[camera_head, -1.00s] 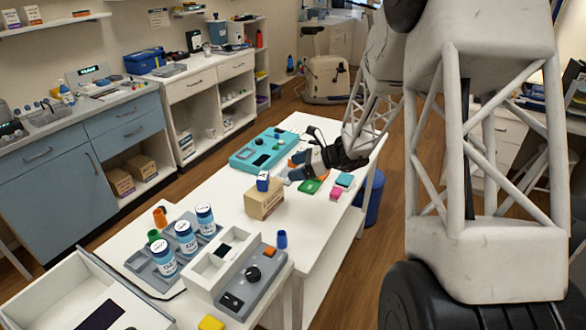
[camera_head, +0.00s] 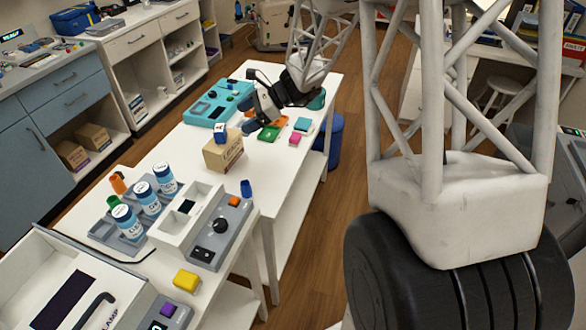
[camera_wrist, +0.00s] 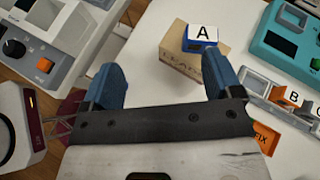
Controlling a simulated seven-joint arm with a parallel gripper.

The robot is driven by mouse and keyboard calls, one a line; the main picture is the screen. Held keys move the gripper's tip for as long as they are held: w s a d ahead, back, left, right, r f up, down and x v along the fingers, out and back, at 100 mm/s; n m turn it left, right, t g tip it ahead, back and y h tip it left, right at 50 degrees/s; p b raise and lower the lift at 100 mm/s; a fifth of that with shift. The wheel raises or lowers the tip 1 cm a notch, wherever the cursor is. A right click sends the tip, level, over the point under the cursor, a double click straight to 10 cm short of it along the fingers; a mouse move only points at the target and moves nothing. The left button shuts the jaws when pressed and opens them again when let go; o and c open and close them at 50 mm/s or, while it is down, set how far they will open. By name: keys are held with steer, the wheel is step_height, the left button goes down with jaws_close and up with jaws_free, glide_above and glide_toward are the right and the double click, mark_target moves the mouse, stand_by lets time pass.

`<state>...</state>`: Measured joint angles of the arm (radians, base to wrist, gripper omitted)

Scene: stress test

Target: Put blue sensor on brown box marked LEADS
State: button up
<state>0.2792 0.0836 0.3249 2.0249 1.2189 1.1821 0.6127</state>
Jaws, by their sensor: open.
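The blue sensor (camera_wrist: 200,38), a small blue block with a white top lettered A, sits on top of the brown box (camera_wrist: 190,68) in the wrist view. The box's front lettering is partly readable and partly hidden by my finger. In the head view the blue sensor (camera_head: 220,136) also rests on the brown box (camera_head: 222,155), on the white table. My gripper (camera_wrist: 162,82) is open, with its two blue fingers wide apart and nothing between them. In the head view my gripper (camera_head: 252,116) is just beyond and right of the box, apart from the sensor.
A teal device (camera_head: 212,104) stands behind the box. Green (camera_head: 268,133), pink (camera_head: 294,139) and teal (camera_head: 303,124) small pieces lie right of it.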

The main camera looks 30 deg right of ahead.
steer(key=s+a+r+n+g+h, duration=0.1)
steer(key=s+a+r+n+h, duration=0.3)
steer(key=s, duration=0.6)
steer(key=s+a+r+n+g+h, duration=0.1)
steer(key=s+r+n+g, duration=0.1)
steer(key=s+r+n, duration=0.55)
steer(key=s+d+n+t+h, duration=0.2)
steer(key=s+n+h, duration=0.4)
steer(key=s, duration=1.3)
steer(key=shift+s+r+n+h, duration=0.15)
steer(key=shift+s+n+h, duration=0.25)
steer(key=shift+n, duration=0.45)
steer(key=shift+d, duration=0.1)
